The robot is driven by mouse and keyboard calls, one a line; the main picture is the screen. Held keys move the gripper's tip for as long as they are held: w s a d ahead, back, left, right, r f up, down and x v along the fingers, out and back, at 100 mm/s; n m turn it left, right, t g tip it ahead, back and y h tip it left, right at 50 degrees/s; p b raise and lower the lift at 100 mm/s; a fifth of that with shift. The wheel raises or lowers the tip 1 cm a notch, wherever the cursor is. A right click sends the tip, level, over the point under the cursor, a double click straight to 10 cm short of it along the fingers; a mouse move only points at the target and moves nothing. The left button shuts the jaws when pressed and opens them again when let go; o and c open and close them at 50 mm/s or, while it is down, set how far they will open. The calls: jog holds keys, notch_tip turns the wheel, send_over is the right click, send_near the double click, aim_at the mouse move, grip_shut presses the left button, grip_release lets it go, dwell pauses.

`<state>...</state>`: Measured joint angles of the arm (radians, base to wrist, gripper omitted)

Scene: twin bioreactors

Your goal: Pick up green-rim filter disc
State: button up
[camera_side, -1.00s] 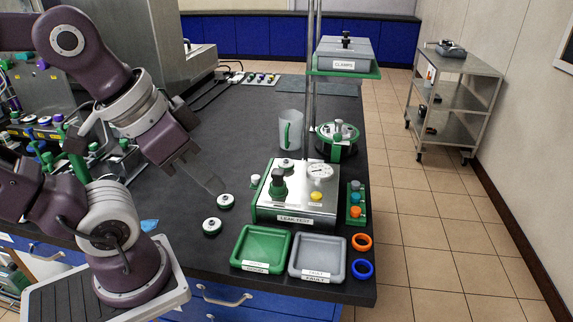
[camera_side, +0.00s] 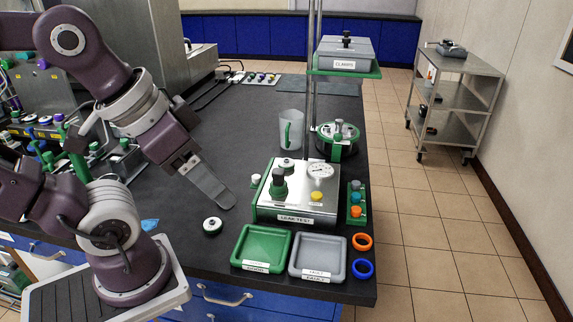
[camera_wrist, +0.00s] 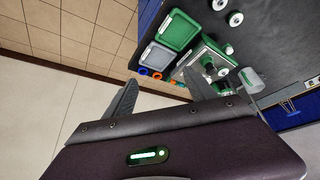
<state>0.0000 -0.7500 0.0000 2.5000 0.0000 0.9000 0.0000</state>
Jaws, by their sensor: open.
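A small white-topped disc with a dark rim (camera_side: 212,226) lies on the dark bench, left of the green tray. I cannot clearly tell its rim colour. A second disc, seen earlier just behind it, is now hidden by my gripper in the side view. The wrist view shows two white discs, one at the top edge (camera_wrist: 219,5) and one a little lower (camera_wrist: 235,18). My gripper (camera_side: 222,198) is open and empty, its flat finger over the hidden disc's place. In the wrist view my gripper (camera_wrist: 161,77) has its two fingers spread apart, away from both discs.
The green tray (camera_side: 237,247) and grey tray (camera_side: 294,258) stand at the bench's front edge. The leak-test box (camera_side: 330,210) is behind them, with a disc (camera_side: 286,163) on top. Orange (camera_side: 362,242) and blue (camera_side: 363,268) rings lie at right. A jug (camera_side: 291,128) stands farther back.

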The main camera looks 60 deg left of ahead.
jog(key=n+g, duration=0.6)
jog(key=n, duration=0.9)
send_over(286, 160)
jog(key=f, duration=1.2)
jog(key=shift+s+d+f, duration=0.1)
jog(key=shift+d+f, duration=0.15)
jog(key=shift+f, duration=0.05)
jog(key=f, duration=0.7)
jog(key=shift+w+a+f, duration=0.15)
jog(key=shift+w+a, duration=0.05)
jog(key=shift+a, duration=0.1)
grip_shut()
notch_tip(286, 160, up, 13)
